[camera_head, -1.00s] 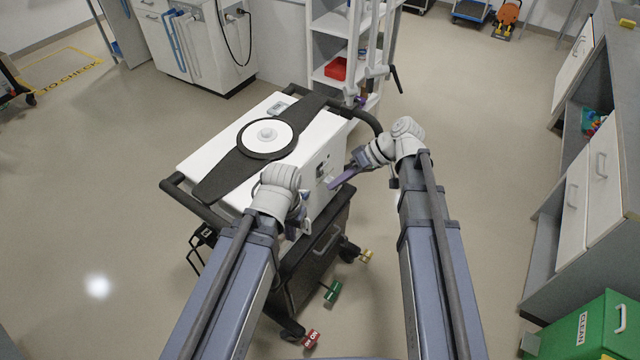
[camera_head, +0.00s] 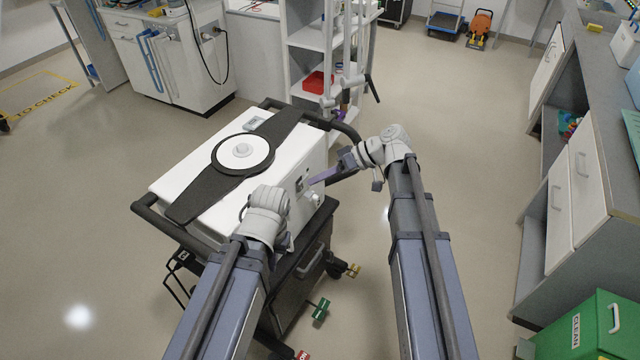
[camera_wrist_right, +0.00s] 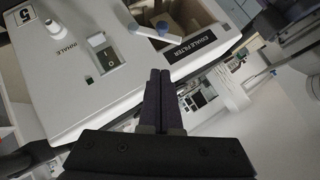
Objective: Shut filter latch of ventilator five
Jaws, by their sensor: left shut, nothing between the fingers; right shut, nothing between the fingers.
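Ventilator five (camera_head: 185,179) is a white box with a black strap and disc on top, on a dark cart. In the right wrist view its panel (camera_wrist_right: 88,110) shows the label 5, INHALE and EXHALE FILTER. The filter latch (camera_wrist_right: 155,33) is a pale lever with a blue tip, lying across the front of the open-looking filter recess (camera_wrist_right: 190,18). My right gripper (camera_head: 314,181) is shut and empty; in the wrist view its fingertips (camera_wrist_right: 159,72) are just below the latch, apparently apart from it. My left gripper (camera_head: 287,243) is shut, beside the cart's near side, partly hidden by its wrist.
Counters (camera_head: 590,190) and a green CLEAN bin (camera_head: 580,330) are at the right. Floor between cart and counters is clear.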

